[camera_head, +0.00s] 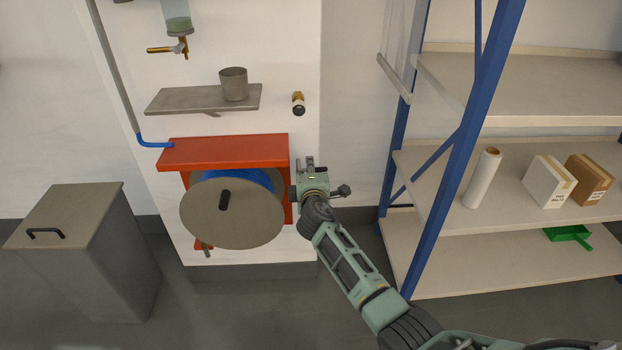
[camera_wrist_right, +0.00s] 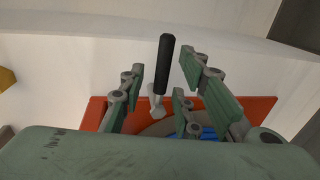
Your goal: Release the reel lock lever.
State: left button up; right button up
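The reel lock lever (camera_wrist_right: 165,66) shows in the right wrist view as a black grip on a pale metal shank, beside the red reel bracket (camera_wrist_right: 262,108). My right gripper (camera_wrist_right: 166,70) is open, with its green fingers on either side of the lever and visible gaps to it. In the head view my right gripper (camera_head: 312,170) is at the right side of the hose reel (camera_head: 230,215), beside its red bracket (camera_head: 225,152). The lever cannot be picked out there. My left gripper is not in view.
A grey lidded bin (camera_head: 85,250) stands left of the reel. A blue-framed rack (camera_head: 445,160) stands close on the right of my arm.

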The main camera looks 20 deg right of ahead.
jog(key=v, duration=1.1)
jog(key=shift+s, duration=0.3)
jog(key=shift+a, duration=0.1)
